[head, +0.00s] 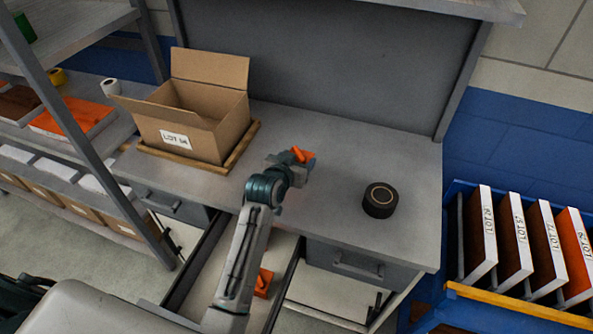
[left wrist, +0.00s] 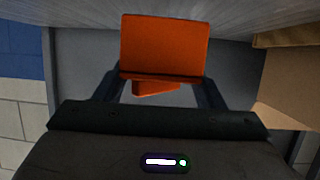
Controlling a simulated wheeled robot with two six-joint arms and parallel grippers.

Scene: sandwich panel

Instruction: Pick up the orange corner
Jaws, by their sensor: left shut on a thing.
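My left gripper (head: 290,160) is above the grey workbench, between the cardboard box and the black roll. It is shut on an orange corner (head: 299,154). In the left wrist view the orange corner (left wrist: 164,44) stands between the two fingers (left wrist: 162,78), with its broad flat face towards the camera and a smaller orange part below. Another orange piece (head: 263,283) lies in the open drawer under the bench, partly hidden by my left arm. My right gripper is not in view.
An open cardboard box (head: 190,120) sits in a wooden tray (head: 240,146) at the bench's back left. A black roll (head: 380,200) lies to the right. A blue cart (head: 452,215) with several upright panels stands at the right. A shelf rack (head: 85,128) stands at the left.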

